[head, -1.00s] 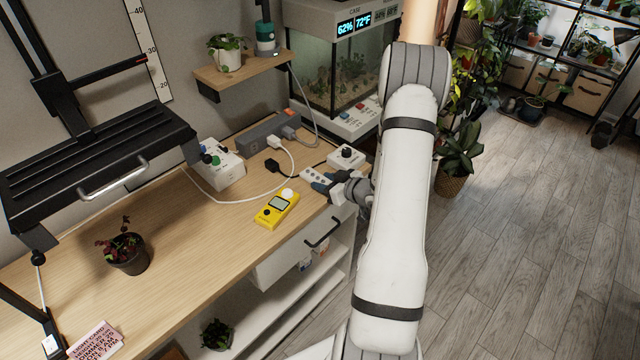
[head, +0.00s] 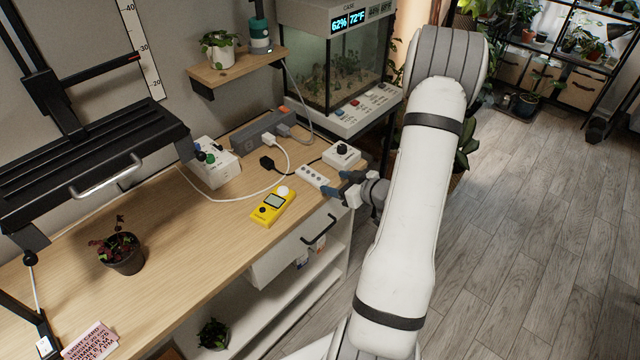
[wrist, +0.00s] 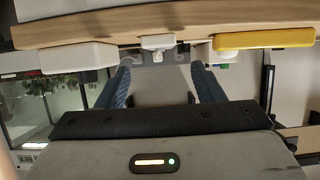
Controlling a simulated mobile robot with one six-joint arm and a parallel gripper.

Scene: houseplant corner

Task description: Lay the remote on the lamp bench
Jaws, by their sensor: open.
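The remote (head: 312,177), a small white bar with grey round buttons, lies on the wooden bench (head: 185,240) near its right front edge. The bench stands below the black lamp frame (head: 95,150). My gripper (head: 336,186) is open, just right of the remote at the bench edge, with a small gap seeming to separate them. In the wrist view, the blue fingers of my gripper (wrist: 162,82) are spread with nothing between them. The remote's white end (wrist: 158,42) shows beyond them at the bench edge.
A yellow meter (head: 272,206) lies left of the remote, and a white dial box (head: 342,155) stands behind it. A black plug and white cable lie close by. A potted plant (head: 120,253) stands at the left. The bench middle is clear.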

